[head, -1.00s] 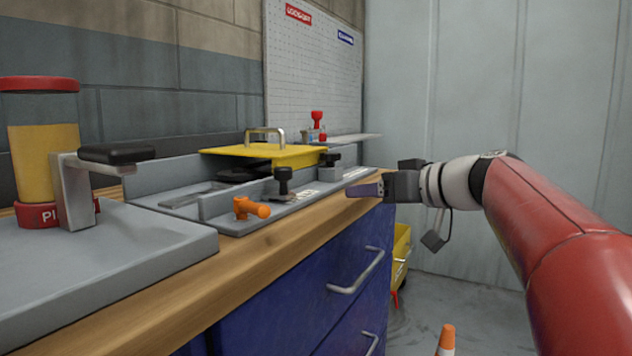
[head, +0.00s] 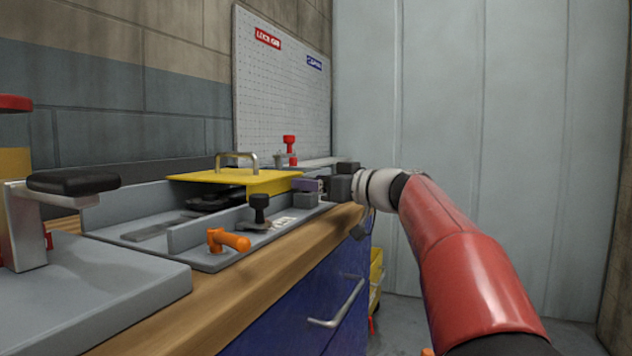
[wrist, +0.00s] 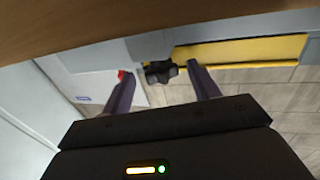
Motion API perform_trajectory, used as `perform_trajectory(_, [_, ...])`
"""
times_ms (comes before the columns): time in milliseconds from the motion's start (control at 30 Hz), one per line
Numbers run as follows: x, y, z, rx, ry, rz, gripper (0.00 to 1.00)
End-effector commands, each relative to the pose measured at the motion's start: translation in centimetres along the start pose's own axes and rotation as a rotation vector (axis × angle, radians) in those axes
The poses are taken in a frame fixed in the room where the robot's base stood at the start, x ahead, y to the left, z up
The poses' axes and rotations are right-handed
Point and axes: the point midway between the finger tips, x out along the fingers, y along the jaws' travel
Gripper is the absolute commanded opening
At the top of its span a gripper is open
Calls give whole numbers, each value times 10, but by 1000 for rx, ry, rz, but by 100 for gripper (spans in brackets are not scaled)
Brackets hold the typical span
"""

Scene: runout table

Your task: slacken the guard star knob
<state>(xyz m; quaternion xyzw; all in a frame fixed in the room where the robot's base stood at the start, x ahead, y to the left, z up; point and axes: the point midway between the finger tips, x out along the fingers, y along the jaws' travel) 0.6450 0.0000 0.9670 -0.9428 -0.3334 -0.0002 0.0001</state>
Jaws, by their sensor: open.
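The guard is a yellow cover (head: 235,183) with a metal handle, at the back of the table; its yellow face also shows in the wrist view (wrist: 240,52). The black star knob (wrist: 160,72) shows in the wrist view beside the yellow guard. My gripper (wrist: 160,69) is open, with the knob appearing between its two purple fingertips and no clear contact. In the head view my gripper (head: 306,185) is at the guard's right end, just above a small grey block (head: 306,200). The star knob is hidden there behind the fingers.
A red-topped fitting (head: 289,146) is behind the guard. The wooden table edge (head: 235,285) runs beneath my arm. Pale wall panels are at right.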

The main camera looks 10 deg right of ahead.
Motion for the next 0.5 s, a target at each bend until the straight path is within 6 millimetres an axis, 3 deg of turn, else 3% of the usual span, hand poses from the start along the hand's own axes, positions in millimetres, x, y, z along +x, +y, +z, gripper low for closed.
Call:
perform_trajectory(167, [0,0,0,0,0,0,58])
perform_trajectory(500, [0,0,0,0,-1,0,16])
